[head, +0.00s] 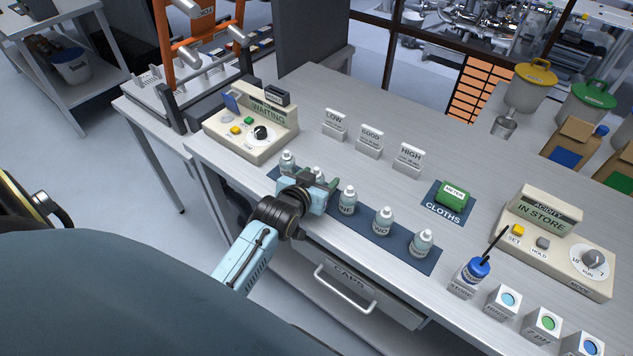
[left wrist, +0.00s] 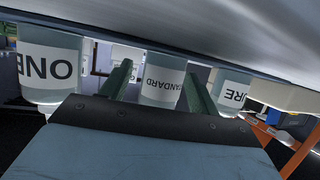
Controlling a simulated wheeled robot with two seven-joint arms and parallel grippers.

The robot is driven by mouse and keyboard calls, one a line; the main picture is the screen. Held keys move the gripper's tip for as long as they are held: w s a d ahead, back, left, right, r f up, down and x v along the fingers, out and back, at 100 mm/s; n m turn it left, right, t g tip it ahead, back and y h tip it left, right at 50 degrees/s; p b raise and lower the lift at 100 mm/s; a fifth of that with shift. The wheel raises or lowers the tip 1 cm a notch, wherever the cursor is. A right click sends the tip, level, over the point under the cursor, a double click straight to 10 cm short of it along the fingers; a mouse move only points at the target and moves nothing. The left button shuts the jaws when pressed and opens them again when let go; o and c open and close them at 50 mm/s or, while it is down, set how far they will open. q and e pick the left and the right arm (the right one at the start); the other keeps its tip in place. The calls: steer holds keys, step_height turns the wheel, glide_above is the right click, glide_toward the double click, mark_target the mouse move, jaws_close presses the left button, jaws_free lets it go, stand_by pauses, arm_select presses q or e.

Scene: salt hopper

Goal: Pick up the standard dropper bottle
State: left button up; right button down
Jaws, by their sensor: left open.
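The standard dropper bottle (left wrist: 160,82) shows its "STANDARD" label in the left wrist view, which is upside down. It stands between the two green fingers of my left gripper (left wrist: 157,72), which are open on either side of it. I cannot tell whether they touch it. In the head view the bottle (head: 318,172) is second from the left in a row on a dark blue mat (head: 400,254). My left gripper (head: 322,184) reaches it from the front and hides most of it. My right gripper is not in view.
Close neighbours are a bottle marked "ONE" (left wrist: 48,68) and one ending in "URE" (left wrist: 230,92). More bottles (head: 383,221) stand to the right. Behind are LOW, GOOD and HIGH signs (head: 370,142), and a green cloth pack (head: 454,196). A WAITING box (head: 250,130) stands left.

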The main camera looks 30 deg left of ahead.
arm_select(q)
steer(key=shift+w+f, duration=0.1)
steer(key=shift+w, duration=0.2)
steer(key=shift+c, duration=0.3)
steer(key=c, duration=1)
step_height(320, 180, up, 10)
steer(key=shift+p, duration=0.7)
steer(key=shift+d, duration=0.1)
